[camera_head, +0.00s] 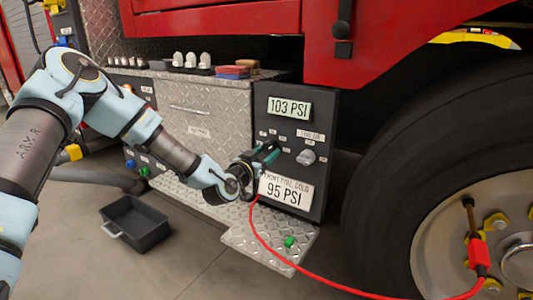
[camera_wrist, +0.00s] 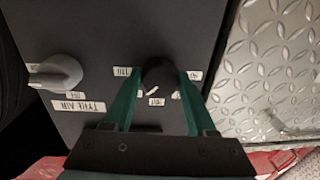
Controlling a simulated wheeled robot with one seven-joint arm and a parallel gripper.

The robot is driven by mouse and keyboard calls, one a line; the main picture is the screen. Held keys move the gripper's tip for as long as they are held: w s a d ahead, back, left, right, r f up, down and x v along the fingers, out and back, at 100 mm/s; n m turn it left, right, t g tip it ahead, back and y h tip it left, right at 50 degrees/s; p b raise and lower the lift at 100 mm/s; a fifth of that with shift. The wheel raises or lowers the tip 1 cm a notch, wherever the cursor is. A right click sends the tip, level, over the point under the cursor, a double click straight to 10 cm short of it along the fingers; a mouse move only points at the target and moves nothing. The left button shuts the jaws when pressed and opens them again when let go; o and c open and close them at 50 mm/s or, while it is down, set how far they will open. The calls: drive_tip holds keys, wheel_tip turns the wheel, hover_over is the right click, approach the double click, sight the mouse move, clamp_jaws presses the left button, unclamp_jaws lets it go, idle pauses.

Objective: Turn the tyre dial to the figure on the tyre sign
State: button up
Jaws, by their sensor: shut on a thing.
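The dark tyre dial (camera_wrist: 158,76) sits on the black panel between the green fingers of my gripper (camera_wrist: 160,82), which is shut on it. A white pointer mark on the dial slants toward the lower label in the wrist view; the small labels around it are too blurred to read surely. In the head view my gripper (camera_head: 268,152) reaches the panel and hides most of the dial. The white tyre sign (camera_head: 284,190) below reads "FRONT TYRE COLD 95 PSI", its top left corner partly covered by my gripper. The display (camera_head: 289,107) above reads 103 PSI.
A grey tyre air knob (camera_head: 306,157) is right of my gripper, also in the wrist view (camera_wrist: 56,73). A red hose (camera_head: 300,268) runs from near the panel to the wheel's valve. A diamond-plate step (camera_head: 262,236) lies below; a black bin (camera_head: 134,223) stands on the floor.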

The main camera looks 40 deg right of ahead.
drive_tip(key=c, duration=0.4)
drive_tip(key=shift+n, duration=0.4)
drive_tip(key=n, duration=0.6)
drive_tip(key=shift+r, duration=0.1)
drive_tip(key=n, duration=0.5)
drive_tip(key=shift+r+g+y, duration=0.1)
drive_tip(key=shift+g+y, duration=0.2)
drive_tip(key=n, duration=0.5)
drive_tip(key=shift+r+g, duration=0.1)
drive_tip(key=shift+g, duration=0.2)
drive_tip(key=shift+s+n, duration=0.1)
drive_tip(key=shift+n, duration=0.2)
